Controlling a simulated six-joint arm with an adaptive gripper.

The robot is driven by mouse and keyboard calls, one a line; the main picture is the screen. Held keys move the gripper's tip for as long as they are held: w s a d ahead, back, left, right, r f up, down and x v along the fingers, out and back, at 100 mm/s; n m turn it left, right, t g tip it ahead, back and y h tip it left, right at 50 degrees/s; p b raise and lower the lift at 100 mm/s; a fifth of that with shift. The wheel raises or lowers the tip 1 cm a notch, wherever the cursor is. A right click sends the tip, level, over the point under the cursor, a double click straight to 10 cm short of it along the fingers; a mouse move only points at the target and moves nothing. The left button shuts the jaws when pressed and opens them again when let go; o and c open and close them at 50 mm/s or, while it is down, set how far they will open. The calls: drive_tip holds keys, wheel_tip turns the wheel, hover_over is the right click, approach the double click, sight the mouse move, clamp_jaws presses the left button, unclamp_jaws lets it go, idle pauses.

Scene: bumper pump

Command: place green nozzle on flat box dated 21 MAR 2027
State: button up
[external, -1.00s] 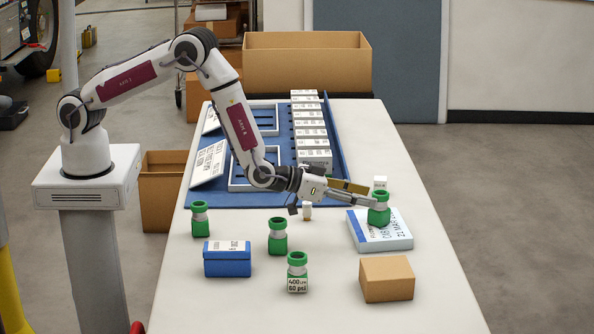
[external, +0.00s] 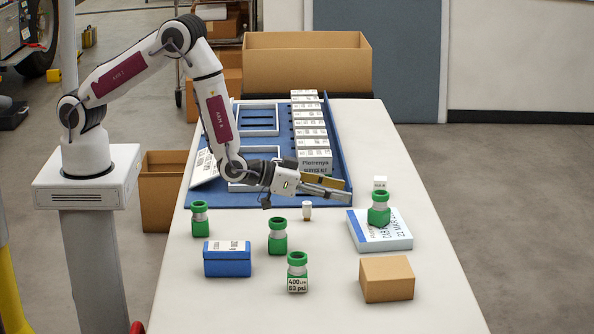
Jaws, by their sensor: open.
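A green nozzle (external: 378,210) with a pale middle band stands upright on the flat white-and-blue box (external: 385,238), whose printed top reads partly as 21 MAR. My gripper (external: 350,190) is open and empty, up and to the left of that nozzle and apart from it. Three other green nozzles stand on the table: one at the left (external: 199,218), one in the middle (external: 278,236) and one at the front (external: 297,272) with a label reading 400 and 60 psi.
A blue box (external: 227,259) and a brown carton (external: 387,279) sit near the front. A small white bottle (external: 307,210) stands below my gripper. A blue tray (external: 343,167) with a row of white boxes lies behind. The right table edge is clear.

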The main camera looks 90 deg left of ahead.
idle(0.4)
drive_tip(key=s+a+r+m+g+h, duration=0.1)
drive_tip(key=s+a+r+g+h, duration=0.1)
drive_tip(key=s+r, duration=0.65)
drive_tip(key=s+a+r+g+h, duration=0.25)
drive_tip(key=s+r, duration=0.35)
drive_tip(key=r, duration=0.6)
drive_tip(key=s+a+r+g+y, duration=0.1)
drive_tip(key=s+a, duration=0.2)
drive_tip(key=s, duration=0.7)
drive_tip(key=s+a+r+g, duration=0.1)
drive_tip(key=s+a, duration=0.3)
drive_tip(key=s, duration=0.6)
drive_tip(key=s+a+r+g+y, duration=0.1)
drive_tip(key=s+a+g, duration=0.1)
drive_tip(key=s, duration=0.8)
drive_tip(key=shift+s+a+y, duration=0.35)
drive_tip(key=shift+a, duration=0.3)
